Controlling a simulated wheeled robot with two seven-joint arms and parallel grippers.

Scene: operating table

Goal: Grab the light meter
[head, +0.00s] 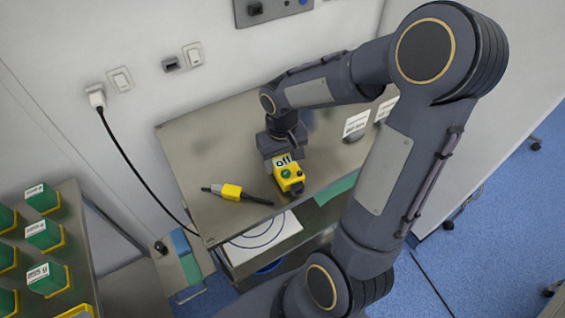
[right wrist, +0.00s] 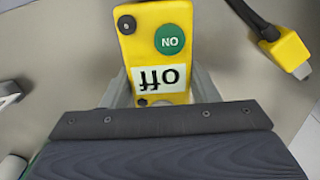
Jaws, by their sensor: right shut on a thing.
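A yellow box-shaped device (head: 291,181) with an "off" label and a green ON mark is at the table's front, under my right arm. It also shows in the right wrist view (right wrist: 160,30), upside down. My right gripper (head: 279,155) is shut on this device, with a finger on each side of its labelled end. The frames do not clearly show whether the device still touches the table. A second yellow tool with black ends (head: 228,191) lies to its left, apart from the gripper. No label says which one is the light meter. My left gripper is not in view.
The metal table (head: 215,135) is mostly clear at the left and back. White labelled cards (head: 356,123) stand at its right. Green and yellow boxes (head: 48,279) fill a rack at the lower left. A black cable (head: 140,173) hangs from the wall socket.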

